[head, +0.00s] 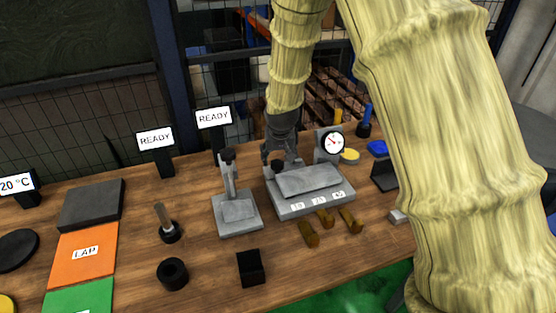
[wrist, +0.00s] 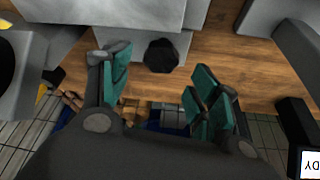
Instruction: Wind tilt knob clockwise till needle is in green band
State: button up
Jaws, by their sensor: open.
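The grey tilt device (head: 310,203) stands on the bench with a flat plate on top and numbered labels along its front. Its round gauge (head: 333,142) has a white face with a red mark; the needle's exact position and any green band are too small to tell. A black knob (head: 277,163) sits at the device's back left end. In the wrist view, the black knob (wrist: 161,55) lies between and just beyond the teal-padded fingers of my gripper (wrist: 163,88). The gripper is open, with gaps beside the knob. In the head view my gripper (head: 280,143) is close behind the knob.
A grey stand with a lever (head: 237,208) is close left of the device. Brass blocks (head: 309,234) lie in front. READY signs (head: 214,117) stand behind to the left. My arm covers the right side.

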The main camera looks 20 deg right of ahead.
jog(key=v, duration=0.8)
jog(key=shift+r, duration=0.1)
